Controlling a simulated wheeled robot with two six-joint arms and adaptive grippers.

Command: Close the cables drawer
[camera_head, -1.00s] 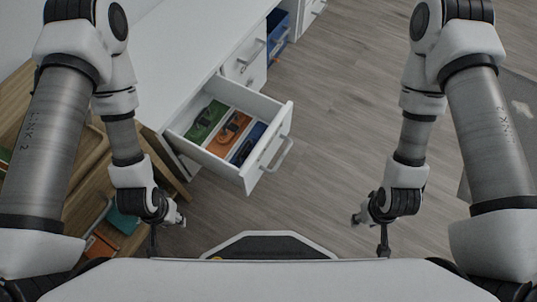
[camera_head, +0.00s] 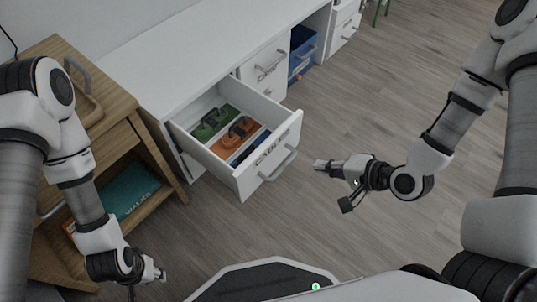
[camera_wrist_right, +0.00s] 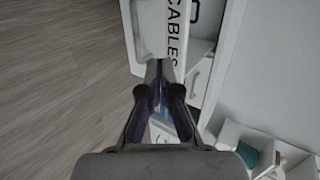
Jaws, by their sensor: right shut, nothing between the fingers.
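The cables drawer (camera_head: 251,178) stands pulled out of the white desk, its front marked CABLES. Green and orange sections with dark items show inside, and a blue part is partly hidden behind the front. Its bar handle (camera_head: 284,164) is on the outer face. My right gripper (camera_head: 318,165) is shut and empty, pointing at the drawer front from the right, with a small gap to the handle in the head view. In the right wrist view its fingertips (camera_wrist_right: 160,68) overlap the lower part of the lettered drawer front (camera_wrist_right: 155,28). My left gripper (camera_head: 158,276) hangs at lower left, away from the drawer; its jaws are too small to read.
A shut drawer (camera_head: 266,62) and a blue bin (camera_head: 303,58) are farther along the desk. A wooden shelf unit (camera_head: 107,148) holding a teal box (camera_head: 128,190) stands left, close to my left arm. Open wood floor (camera_head: 400,110) lies right of the desk.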

